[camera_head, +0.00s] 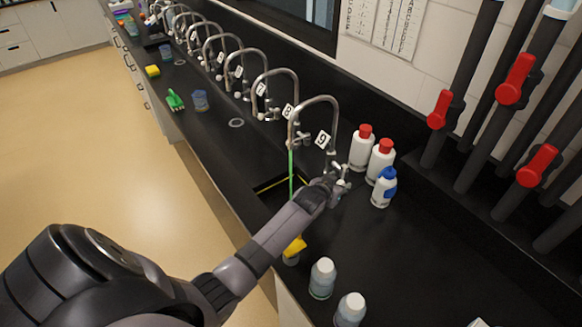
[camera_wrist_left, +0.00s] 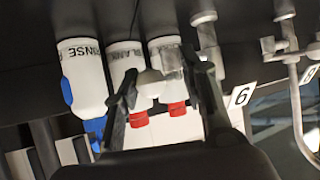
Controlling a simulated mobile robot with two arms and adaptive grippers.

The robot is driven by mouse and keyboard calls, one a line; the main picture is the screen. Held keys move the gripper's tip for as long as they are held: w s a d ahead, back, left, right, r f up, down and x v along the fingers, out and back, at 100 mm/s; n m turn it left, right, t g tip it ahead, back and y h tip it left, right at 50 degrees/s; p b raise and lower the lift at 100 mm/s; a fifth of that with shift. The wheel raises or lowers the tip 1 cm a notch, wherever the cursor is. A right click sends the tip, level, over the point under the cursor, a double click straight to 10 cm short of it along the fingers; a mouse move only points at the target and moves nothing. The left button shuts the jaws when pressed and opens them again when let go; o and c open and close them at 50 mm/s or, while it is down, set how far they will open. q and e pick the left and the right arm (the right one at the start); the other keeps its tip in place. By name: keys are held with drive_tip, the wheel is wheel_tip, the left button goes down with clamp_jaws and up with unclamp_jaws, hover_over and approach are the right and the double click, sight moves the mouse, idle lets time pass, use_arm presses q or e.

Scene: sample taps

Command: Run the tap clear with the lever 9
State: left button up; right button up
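The tap labelled 9 (camera_head: 334,108) is the nearest in the row, a curved metal spout with a white tag (camera_head: 322,138). A thin green stream (camera_head: 291,172) falls from its spout into the dark sink (camera_head: 262,186). My left gripper (camera_head: 338,184) is at the base of this tap, by its lever fittings, which it partly hides. In the left wrist view, the two fingers of my left gripper (camera_wrist_left: 169,74) are apart, with a pale rounded lever part (camera_wrist_left: 152,84) showing between them; I cannot tell whether they touch it. My right gripper is not in view.
White bottles with red caps (camera_head: 362,147) and a blue-capped bottle (camera_head: 384,188) stand close right of the gripper. Two white-capped bottles (camera_head: 322,278) stand at the front. Red-handled pipes (camera_head: 515,80) rise at right.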

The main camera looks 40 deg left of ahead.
use_arm(q)
drive_tip(key=a, duration=0.5)
drive_tip(key=d+p+v, duration=0.1)
drive_tip(key=p+v, duration=0.1)
drive_tip(key=v, duration=0.5)
idle(0.4)
idle(0.4)
